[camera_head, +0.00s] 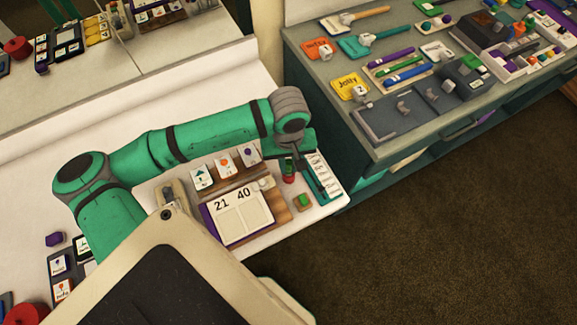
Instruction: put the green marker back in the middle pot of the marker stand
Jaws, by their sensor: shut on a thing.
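My gripper (289,164) points down over the right end of the white table, beside the score board. It is shut on a small green thing (288,169), which fits the green marker; the arm's end and fingers hide much of it. Red shows just below it, and I cannot tell whether the two touch. I cannot make out the marker stand or its middle pot for certain. On the grey-topped cabinet, a tray holds a purple, a green (397,64) and a blue (405,74) pen-like piece.
The score board (241,216) reads 21 and 40, with a row of picture cards (225,167) behind it. A small green-topped block (303,202) sits near the front edge. The cabinet (410,135) stands to the right, crowded with props. Bare floor lies in front.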

